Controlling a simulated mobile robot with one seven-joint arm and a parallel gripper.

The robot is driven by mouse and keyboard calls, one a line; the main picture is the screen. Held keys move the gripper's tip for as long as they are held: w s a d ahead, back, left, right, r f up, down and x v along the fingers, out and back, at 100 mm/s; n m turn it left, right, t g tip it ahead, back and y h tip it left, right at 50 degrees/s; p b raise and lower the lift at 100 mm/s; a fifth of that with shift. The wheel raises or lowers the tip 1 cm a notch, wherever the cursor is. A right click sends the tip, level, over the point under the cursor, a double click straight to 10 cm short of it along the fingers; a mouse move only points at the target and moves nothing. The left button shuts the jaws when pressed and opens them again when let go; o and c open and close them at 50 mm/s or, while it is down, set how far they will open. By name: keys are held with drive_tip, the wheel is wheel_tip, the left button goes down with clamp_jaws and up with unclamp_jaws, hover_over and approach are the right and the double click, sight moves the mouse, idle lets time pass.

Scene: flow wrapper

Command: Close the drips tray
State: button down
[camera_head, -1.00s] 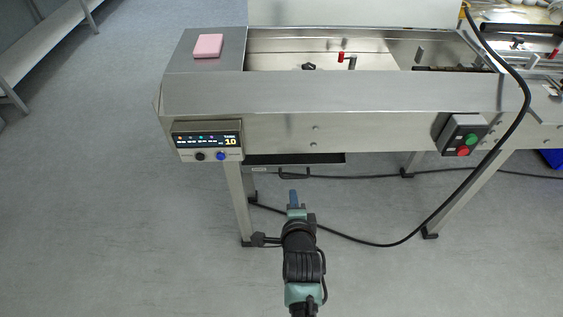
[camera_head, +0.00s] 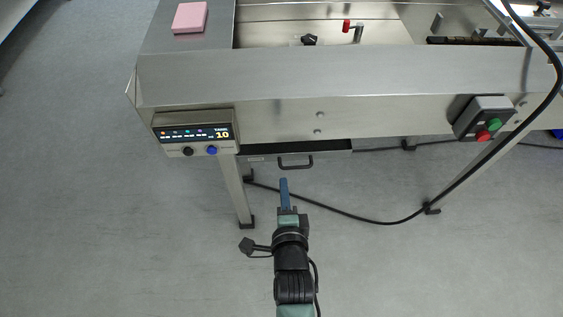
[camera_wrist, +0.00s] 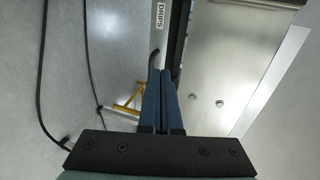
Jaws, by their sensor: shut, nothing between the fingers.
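The drips tray (camera_head: 325,152) is a drawer under the front of the steel wrapping machine. Its dark interior shows as a strip, so it stands partly out. Its black handle (camera_head: 295,162) is on its front face. In the wrist view the tray's face carries a DRIPS label (camera_wrist: 160,15), and part of the handle (camera_wrist: 153,60) shows behind my fingers. My gripper (camera_head: 284,182) is shut and empty, its blue fingers pointing at the tray just short of the handle in the head view. In the wrist view the fingertips (camera_wrist: 160,72) overlap the handle; I cannot tell whether they touch.
The machine's front panel (camera_head: 365,118) overhangs the tray. A display box (camera_head: 195,133) and a red-green button box (camera_head: 485,118) stick out from it. A machine leg (camera_head: 236,190) stands left of my gripper. A black cable (camera_head: 340,212) runs across the floor.

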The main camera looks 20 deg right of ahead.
sight(282, 168)
drive_tip(key=x, duration=0.2)
drive_tip(key=b+x, duration=0.1)
drive_tip(key=x, duration=0.3)
drive_tip(key=shift+w+d+r, duration=0.15)
drive_tip(key=shift+w+r, duration=0.15)
drive_tip(key=shift+w, duration=0.2)
drive_tip(key=shift+w+d, duration=0.15)
drive_tip(key=shift+w, duration=0.4)
drive_tip(key=w+b, duration=0.1)
drive_tip(key=w, duration=0.1)
drive_tip(key=w+d+b, duration=0.1)
drive_tip(key=w+b, duration=0.1)
drive_tip(key=shift+w+d, duration=0.15)
drive_tip(key=shift+w, duration=0.2)
drive_tip(key=shift+r, duration=0.1)
